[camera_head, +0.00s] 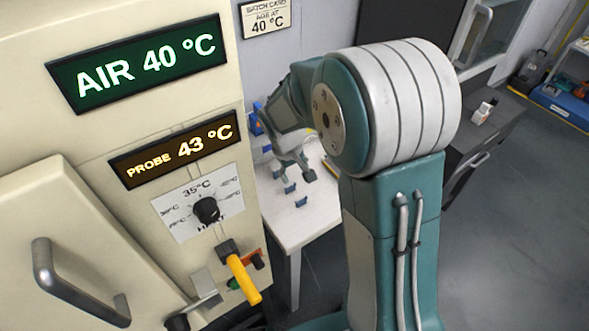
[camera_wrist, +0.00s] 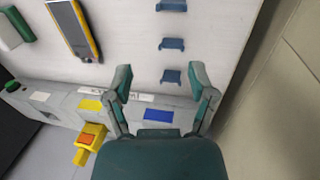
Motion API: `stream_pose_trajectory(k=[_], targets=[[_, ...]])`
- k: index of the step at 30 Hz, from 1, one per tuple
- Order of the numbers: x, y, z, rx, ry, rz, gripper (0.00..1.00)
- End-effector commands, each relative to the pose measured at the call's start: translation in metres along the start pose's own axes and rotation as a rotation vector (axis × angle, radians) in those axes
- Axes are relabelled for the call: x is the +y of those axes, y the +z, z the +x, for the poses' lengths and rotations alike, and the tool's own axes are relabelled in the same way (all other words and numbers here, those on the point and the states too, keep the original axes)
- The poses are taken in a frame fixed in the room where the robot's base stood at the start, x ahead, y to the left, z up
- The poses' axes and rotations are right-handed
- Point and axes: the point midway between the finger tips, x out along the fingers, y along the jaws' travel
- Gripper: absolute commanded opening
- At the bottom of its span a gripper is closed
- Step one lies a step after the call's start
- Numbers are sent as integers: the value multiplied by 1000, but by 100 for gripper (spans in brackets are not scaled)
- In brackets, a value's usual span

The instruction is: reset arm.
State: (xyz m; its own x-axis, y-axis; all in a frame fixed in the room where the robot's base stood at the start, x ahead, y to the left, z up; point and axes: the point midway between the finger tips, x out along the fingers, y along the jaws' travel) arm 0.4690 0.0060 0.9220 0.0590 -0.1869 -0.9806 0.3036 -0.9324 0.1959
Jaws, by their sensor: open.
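My arm stands in the middle of the head view, bent at its teal and white joint, with its far end over the white table (camera_head: 292,222). My gripper (camera_head: 294,171) is partly hidden behind the arm there. In the wrist view my gripper (camera_wrist: 162,84) shows two teal fingers spread apart with nothing between them. Beyond the fingertips, small blue holders (camera_wrist: 171,76) stand in a row on the white surface.
A cream cabinet at left shows "AIR 40 °C" (camera_head: 140,62) and "PROBE 43 °C" (camera_head: 178,150). Below are a dial (camera_head: 206,210) and a yellow handle (camera_head: 243,279). A yellow-edged handheld device (camera_wrist: 72,28) and yellow block (camera_wrist: 90,138) show in the wrist view.

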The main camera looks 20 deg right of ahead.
Motion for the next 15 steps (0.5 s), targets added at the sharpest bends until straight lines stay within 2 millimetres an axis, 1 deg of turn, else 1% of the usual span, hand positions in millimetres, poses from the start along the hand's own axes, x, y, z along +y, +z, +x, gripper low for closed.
stream_pose_trajectory(k=[8,11,14,15], targets=[[1,1,-2,3,0,3,72],[2,7,-16,22,-2,20,72],[6,20,-44,61,-6,53,72],[6,27,-56,79,-10,70,72]])
